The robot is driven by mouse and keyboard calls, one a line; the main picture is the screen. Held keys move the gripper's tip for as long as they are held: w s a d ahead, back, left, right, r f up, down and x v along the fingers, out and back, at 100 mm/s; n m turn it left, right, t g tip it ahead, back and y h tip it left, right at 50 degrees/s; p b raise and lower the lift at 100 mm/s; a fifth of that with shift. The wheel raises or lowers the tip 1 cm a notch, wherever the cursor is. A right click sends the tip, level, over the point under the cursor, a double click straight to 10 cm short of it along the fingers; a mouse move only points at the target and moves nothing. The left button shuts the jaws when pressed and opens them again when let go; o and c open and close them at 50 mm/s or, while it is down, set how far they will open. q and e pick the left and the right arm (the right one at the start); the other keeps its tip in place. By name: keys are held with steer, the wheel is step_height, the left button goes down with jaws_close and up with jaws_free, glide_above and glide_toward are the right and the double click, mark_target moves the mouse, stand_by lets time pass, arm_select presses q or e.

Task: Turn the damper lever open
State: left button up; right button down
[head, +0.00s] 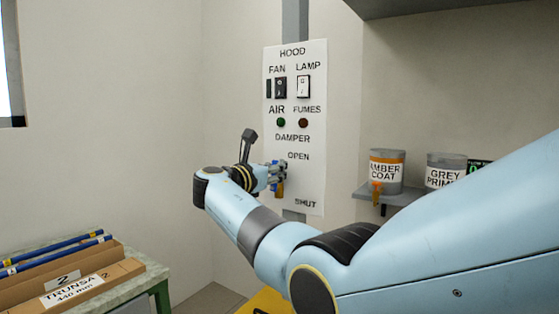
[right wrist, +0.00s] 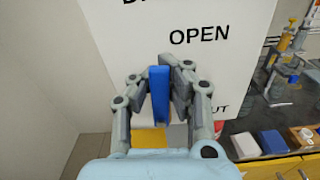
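The white hood panel (head: 312,180) is on the wall, with DAMPER, OPEN above and SHUT below. My right gripper (head: 277,175) is at its left edge, beside and slightly below OPEN. In the right wrist view the blue damper lever (right wrist: 160,95) stands upright between the fingers of my right gripper (right wrist: 160,85). The fingers are close on both sides; whether both touch it is unclear. In the head view the gripper mostly hides the lever. In the right wrist view OPEN is up and right of the lever. My left gripper is out of view.
A shelf holds the AMBER COAT container (head: 387,168) and a grey container (head: 445,170) right of the panel. A green-legged bench at lower left carries a cardboard box (head: 100,285) and blue rods (head: 55,250). Bare wall lies left of the panel.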

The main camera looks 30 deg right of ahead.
steer(key=shift+w+a+f+n+p, duration=0.1)
steer(key=shift+a+f+n+p, duration=0.25)
steer(key=shift+f+n, duration=0.2)
steer(key=c, duration=1.8)
jaws_free()
steer(key=shift+c, duration=0.2)
steer(key=o, duration=0.5)
steer(key=shift+a+r, duration=0.35)
steer(key=shift+c, duration=0.2)
steer(key=shift+o, duration=0.7)
steer(key=shift+d+r, duration=0.1)
steer(key=shift+d, duration=0.15)
steer(key=v, duration=1.2)
